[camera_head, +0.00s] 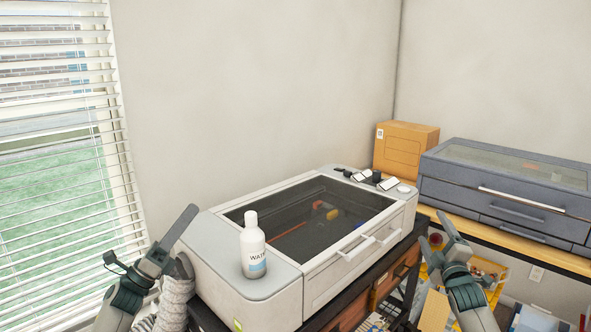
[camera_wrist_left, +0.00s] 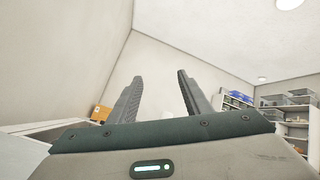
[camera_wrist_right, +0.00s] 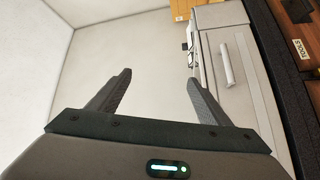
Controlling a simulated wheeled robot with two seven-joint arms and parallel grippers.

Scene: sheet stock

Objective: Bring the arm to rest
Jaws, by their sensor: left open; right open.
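My left gripper (camera_head: 150,252) is at the lower left in the head view, in front of the left end of the white machine. Its two fingers stand apart and empty in the left wrist view (camera_wrist_left: 156,95). My right gripper (camera_head: 440,247) is at the lower right in the head view, right of the machine's front corner. Its fingers are apart with nothing between them in the right wrist view (camera_wrist_right: 158,95). Both grippers point upward, clear of objects as far as I can see.
A white machine (camera_head: 215,240) with a dark glass lid carries a white bottle (camera_head: 253,250) on its left end. Window blinds (camera_head: 60,160) are left.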

